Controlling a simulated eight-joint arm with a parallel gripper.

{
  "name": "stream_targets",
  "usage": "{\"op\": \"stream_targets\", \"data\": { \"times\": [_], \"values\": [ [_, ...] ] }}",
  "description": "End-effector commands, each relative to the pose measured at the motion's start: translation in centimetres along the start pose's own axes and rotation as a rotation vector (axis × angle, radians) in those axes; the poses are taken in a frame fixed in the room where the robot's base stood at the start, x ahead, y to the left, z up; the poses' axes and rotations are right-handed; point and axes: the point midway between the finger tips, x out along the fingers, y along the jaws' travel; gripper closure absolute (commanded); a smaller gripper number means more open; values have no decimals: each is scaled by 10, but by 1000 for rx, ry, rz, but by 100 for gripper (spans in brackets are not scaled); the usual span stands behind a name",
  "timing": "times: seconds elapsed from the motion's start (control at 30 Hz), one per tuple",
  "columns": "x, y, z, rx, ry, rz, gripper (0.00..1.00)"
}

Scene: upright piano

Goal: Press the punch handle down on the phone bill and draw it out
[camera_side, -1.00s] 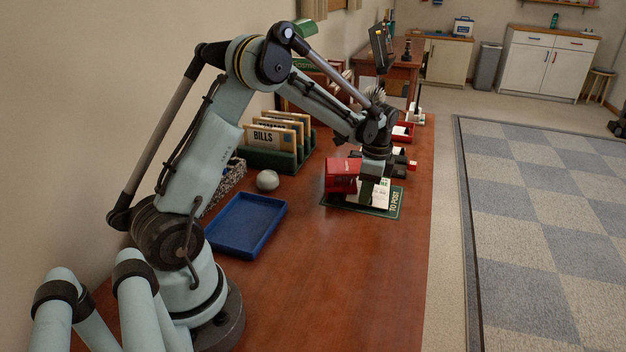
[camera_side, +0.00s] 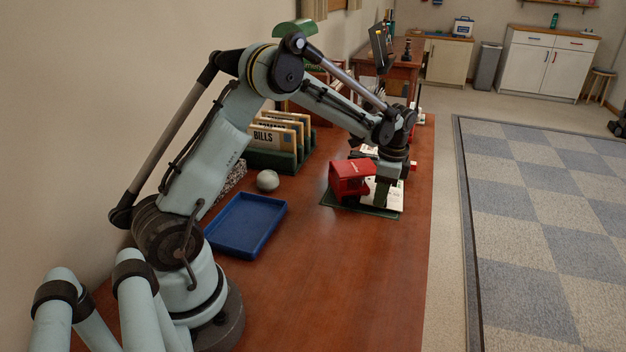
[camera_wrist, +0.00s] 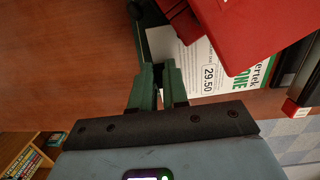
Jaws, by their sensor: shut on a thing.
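The red punch (camera_side: 350,177) stands on the dark green mat (camera_side: 334,204) on the brown desk. It fills the upper right of the wrist view (camera_wrist: 240,30) and overlaps the phone bill. The white phone bill (camera_side: 396,197) lies over the right part of the mat; in the wrist view (camera_wrist: 208,72) it shows green print and "29.50". My gripper (camera_side: 380,203) is low, just right of the punch. In the wrist view its green fingers (camera_wrist: 160,70) are closed together at the bill's near edge. The exact grip is partly hidden.
An empty blue tray (camera_side: 246,224) and a grey ball (camera_side: 267,180) lie to the left. A green rack with bill folders (camera_side: 275,138) stands by the wall. The desk in front of the mat is clear; its edge is close to the right of the gripper.

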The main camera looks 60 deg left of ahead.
Motion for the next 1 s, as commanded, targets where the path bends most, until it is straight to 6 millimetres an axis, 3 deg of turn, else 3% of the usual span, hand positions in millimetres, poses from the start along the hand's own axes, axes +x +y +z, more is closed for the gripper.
{"op": "stream_targets", "data": {
  "times": [0.47, 1.0],
  "values": [
    [-2, 0, -2, 0, 0, 0, 100],
    [-32, 0, 2, 0, -1, -1, 100]
  ]
}}
